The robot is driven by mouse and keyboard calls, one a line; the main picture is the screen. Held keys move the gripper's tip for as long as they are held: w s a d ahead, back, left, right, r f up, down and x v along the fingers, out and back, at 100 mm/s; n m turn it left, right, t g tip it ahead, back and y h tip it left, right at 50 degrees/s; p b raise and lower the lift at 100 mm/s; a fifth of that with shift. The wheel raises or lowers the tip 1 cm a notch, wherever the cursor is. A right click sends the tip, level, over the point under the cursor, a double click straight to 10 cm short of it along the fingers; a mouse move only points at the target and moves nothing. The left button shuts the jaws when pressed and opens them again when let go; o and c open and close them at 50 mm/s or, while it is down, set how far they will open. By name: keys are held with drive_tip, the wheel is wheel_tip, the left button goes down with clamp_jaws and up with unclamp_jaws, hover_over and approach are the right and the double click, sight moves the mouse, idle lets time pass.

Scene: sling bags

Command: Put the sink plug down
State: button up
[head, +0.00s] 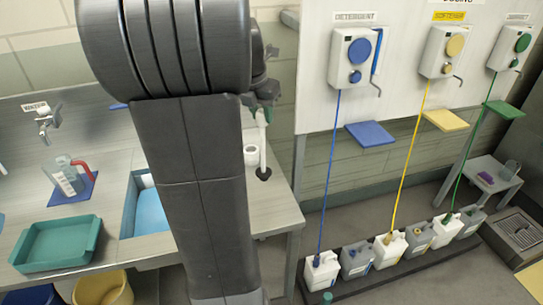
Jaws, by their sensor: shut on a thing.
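The sink plug (263,173) appears as a dark disc at the bottom of a pale upright stem, over the right part of the grey counter. My gripper (262,116) is shut on the top of the stem, and the plug hangs below it. My arm hides part of the gripper. I cannot tell whether the disc touches the counter. The sink (131,207) with blue water is left of the plug, partly hidden behind my arm.
A white roll-like object (251,155) stands close beside the stem. A teal tray (58,243) and a jug (63,178) on a blue mat are on the left counter. Several canisters (322,270) stand on the floor at right. The counter's right end is bare.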

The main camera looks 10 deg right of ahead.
sight(261, 132)
wheel_tip(261, 132, down, 3)
drive_tip(key=shift+w+a, duration=0.1)
drive_tip(key=shift+f, duration=2.15)
drive_tip(key=shift+f, duration=0.15)
drive_tip(key=o, duration=1)
drive_tip(key=shift+o, duration=0.2)
drive_tip(key=shift+r, duration=0.25)
drive_tip(key=v, duration=1.1)
drive_tip(key=shift+r, duration=0.4)
